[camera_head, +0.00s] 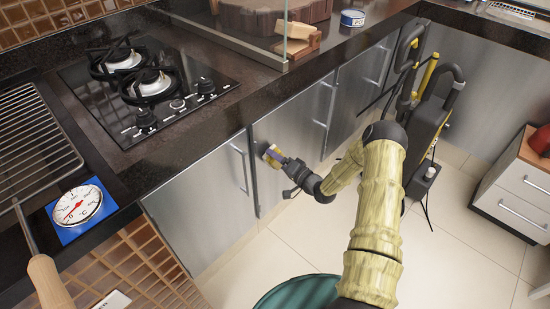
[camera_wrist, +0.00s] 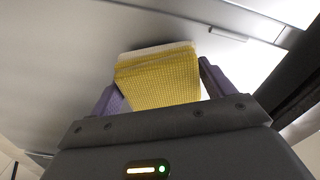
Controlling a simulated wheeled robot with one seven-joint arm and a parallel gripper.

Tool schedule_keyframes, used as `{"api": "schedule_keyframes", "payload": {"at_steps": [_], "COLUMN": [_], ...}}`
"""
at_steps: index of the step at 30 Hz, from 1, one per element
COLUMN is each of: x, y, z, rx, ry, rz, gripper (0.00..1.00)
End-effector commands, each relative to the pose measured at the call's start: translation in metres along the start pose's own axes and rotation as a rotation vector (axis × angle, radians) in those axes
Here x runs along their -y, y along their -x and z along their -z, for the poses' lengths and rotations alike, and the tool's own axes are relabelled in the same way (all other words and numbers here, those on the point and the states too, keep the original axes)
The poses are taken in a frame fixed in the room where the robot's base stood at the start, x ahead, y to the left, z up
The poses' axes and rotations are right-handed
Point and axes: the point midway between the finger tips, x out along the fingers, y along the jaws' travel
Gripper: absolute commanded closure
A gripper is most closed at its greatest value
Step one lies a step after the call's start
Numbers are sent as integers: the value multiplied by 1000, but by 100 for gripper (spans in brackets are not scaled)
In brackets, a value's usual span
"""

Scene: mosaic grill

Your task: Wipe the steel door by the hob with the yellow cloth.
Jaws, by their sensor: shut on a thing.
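The yellow cloth (camera_wrist: 158,78) is folded, with a white edge, and sits between my gripper's two purple fingers in the wrist view. My gripper (camera_head: 273,155) is shut on it and holds it up against or very close to a steel door (camera_head: 288,130) below the counter, right of the hob (camera_head: 145,85). Whether the cloth touches the door is hard to tell. Another steel door (camera_head: 203,205) with a vertical handle is just to the left. The cloth (camera_head: 272,154) looks small in the head view, partly hidden by the gripper.
A vertical handle (camera_head: 245,168) stands close to the left of my gripper. A dark counter edge (camera_head: 255,115) runs above. A black and yellow machine (camera_head: 425,125) stands at the right, with a white drawer unit (camera_head: 515,190) beyond. A green round object (camera_head: 300,292) is on the floor below.

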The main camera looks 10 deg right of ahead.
Motion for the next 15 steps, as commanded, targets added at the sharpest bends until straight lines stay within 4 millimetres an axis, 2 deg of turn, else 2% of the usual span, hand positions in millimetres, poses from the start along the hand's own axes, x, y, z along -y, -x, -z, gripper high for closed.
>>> {"api": "schedule_keyframes", "payload": {"at_steps": [15], "x": [1], "y": [42], "z": [1], "rx": [-1], "ry": [-1], "rz": [-1], "gripper": [37]}}
